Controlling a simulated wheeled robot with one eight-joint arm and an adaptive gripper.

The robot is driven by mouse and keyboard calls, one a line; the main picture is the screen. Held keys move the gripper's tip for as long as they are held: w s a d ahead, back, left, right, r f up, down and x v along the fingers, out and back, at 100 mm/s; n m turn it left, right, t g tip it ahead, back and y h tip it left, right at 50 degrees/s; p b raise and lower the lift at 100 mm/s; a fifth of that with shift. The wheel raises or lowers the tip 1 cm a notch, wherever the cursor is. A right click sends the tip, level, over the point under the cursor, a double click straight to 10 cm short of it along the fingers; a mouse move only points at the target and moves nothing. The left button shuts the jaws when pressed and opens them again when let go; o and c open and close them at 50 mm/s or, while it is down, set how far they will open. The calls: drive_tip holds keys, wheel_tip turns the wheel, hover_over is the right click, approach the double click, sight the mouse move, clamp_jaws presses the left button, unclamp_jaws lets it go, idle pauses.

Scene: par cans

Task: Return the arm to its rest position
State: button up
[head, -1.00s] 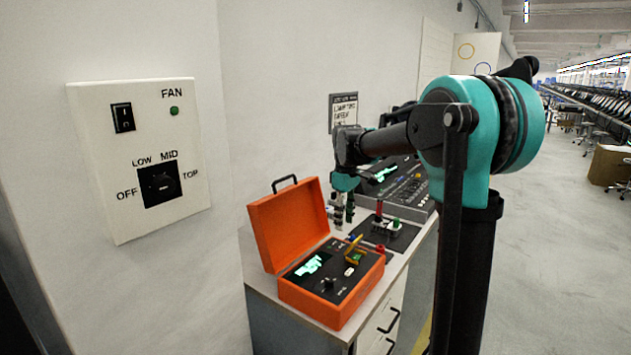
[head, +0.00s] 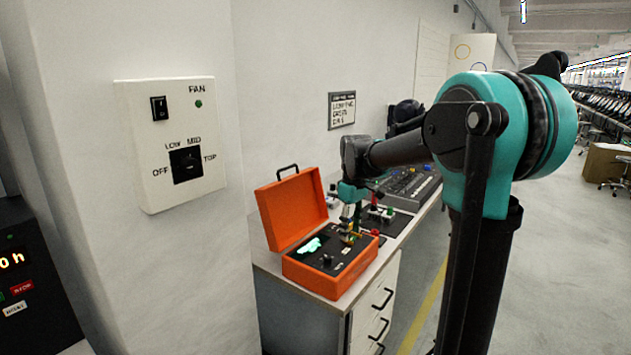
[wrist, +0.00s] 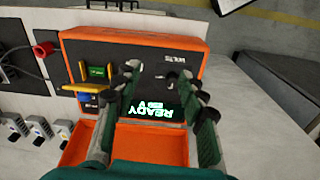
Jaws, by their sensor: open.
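My arm (head: 400,152) reaches left from its teal shoulder toward the bench. My gripper (head: 350,222) is above the orange case's panel in the head view. In the wrist view my gripper (wrist: 160,93) has its two fingers spread apart with nothing between them. The open orange case (head: 300,272) stands on the bench with its lid up. Its dark panel fills the middle of the wrist view, with a lit screen (wrist: 155,112) reading "READY" between the fingers. Whether the fingertips touch the panel cannot be told.
A fan control box (head: 178,145) is on the wall at left. Behind the case are a mixer-like console (head: 412,188) and small connectors. The floor (head: 560,260) at right is open.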

drive_tip(key=s+d+f+m+t, duration=0.1)
drive_tip(key=s+d+f+m, duration=0.3)
drive_tip(key=s+f, duration=0.4)
drive_tip(key=s+d+f+m+t, duration=0.2)
drive_tip(key=s+d+f+m, duration=0.2)
drive_tip(key=s+f, duration=0.5)
drive_tip(key=s+m, duration=0.1)
drive_tip(key=s, duration=0.6)
drive_tip(key=shift+d+t, duration=0.3)
drive_tip(key=shift+r, duration=0.1)
